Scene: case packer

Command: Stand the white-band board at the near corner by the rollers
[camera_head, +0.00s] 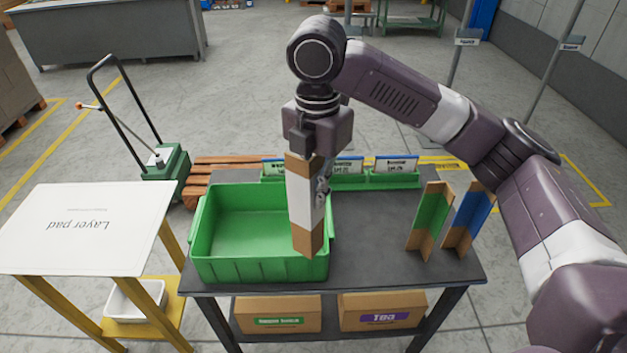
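The white-band board (303,200) is a brown corner board with a wide white band round its middle. It hangs upright below my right gripper (321,185), over the right side of the green bin. The gripper's linkage shows along the board's right side and it is shut on the board; the fingertips are partly hidden. The green-band board (432,222) and the blue-band board (467,222) stand upright on the right of the dark table. My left gripper is out of view. No rollers can be made out.
The open green bin (203,240) is on the dark table (375,262); small labelled green trays (388,181) line its back edge. At left is a layer pad (85,228) on a yellow-legged stand. Cardboard boxes (383,309) lie on the lower shelf.

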